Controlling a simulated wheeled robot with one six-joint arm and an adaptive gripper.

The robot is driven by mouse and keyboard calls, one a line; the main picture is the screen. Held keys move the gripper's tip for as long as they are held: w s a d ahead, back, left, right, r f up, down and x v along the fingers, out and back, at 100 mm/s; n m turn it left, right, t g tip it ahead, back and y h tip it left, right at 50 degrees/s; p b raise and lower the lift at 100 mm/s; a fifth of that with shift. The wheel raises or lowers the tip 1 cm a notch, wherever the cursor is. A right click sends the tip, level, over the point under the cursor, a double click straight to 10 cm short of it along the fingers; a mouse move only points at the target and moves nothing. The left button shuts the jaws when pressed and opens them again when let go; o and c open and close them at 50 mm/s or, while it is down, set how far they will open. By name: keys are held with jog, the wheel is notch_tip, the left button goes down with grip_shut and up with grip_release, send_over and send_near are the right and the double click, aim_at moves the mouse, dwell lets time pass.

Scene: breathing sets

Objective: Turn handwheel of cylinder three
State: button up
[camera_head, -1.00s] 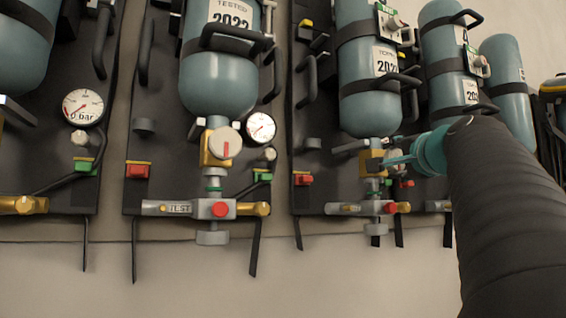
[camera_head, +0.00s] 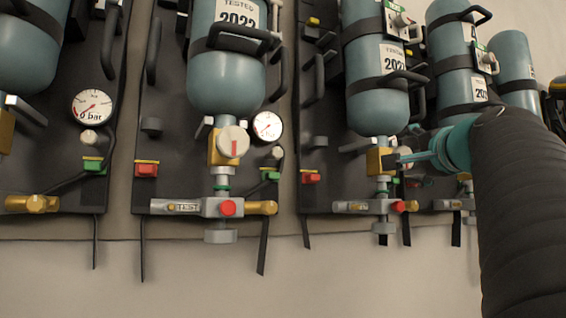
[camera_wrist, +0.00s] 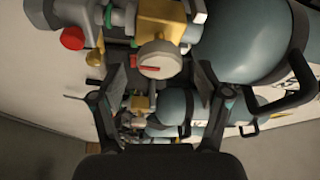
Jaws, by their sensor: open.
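The third cylinder from the left (camera_head: 374,107) hangs on a dark wall panel with a brass valve block (camera_head: 377,160) under it. My gripper (camera_head: 404,159) reaches in from the right beside this valve block in the head view. It hides most of the valve's right side there. In the wrist view a round pale handwheel (camera_wrist: 161,60) with a red mark faces me. It is fixed to a yellow brass block (camera_wrist: 160,22). My gripper (camera_wrist: 159,74) is open, one finger on each side of the handwheel in the picture. I cannot tell whether they touch it.
Other cylinders hang on both sides, including one with a 2022 label (camera_head: 227,75), its own handwheel (camera_head: 233,142) and a gauge (camera_head: 267,126). Black handles, hoses and a red knob (camera_wrist: 72,38) stick out nearby.

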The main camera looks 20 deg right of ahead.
jog(key=v, duration=0.4)
jog(key=shift+s+a, duration=0.1)
jog(key=shift+s, duration=0.1)
dwell(0.3)
